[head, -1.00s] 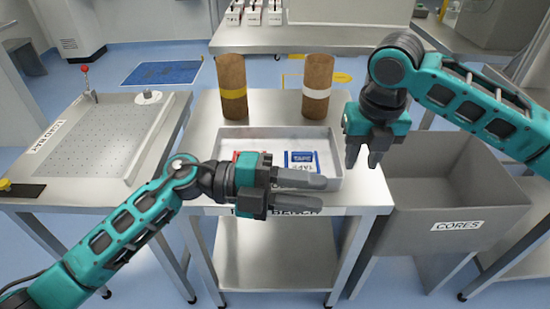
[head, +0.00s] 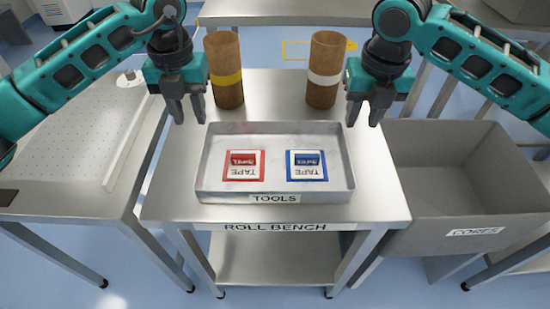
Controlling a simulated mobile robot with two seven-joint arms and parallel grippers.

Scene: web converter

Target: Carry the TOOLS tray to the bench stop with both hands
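The TOOLS tray (head: 272,198) is a shallow grey metal tray on the roll bench (head: 378,200), near its front edge. A red-framed tape card (head: 243,174) and a blue-framed tape card (head: 307,174) lie flat inside it, side by side. My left gripper (head: 188,115) is open and empty, above the bench by the tray's far left corner. My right gripper (head: 364,116) is open and empty, above the tray's far right corner. Neither gripper visibly touches the tray. I cannot make out a bench stop.
A grey CORES bin (head: 460,205) is at the right. A perforated table (head: 70,150) is at the left. A narrow bench strip in front of the tray is clear.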

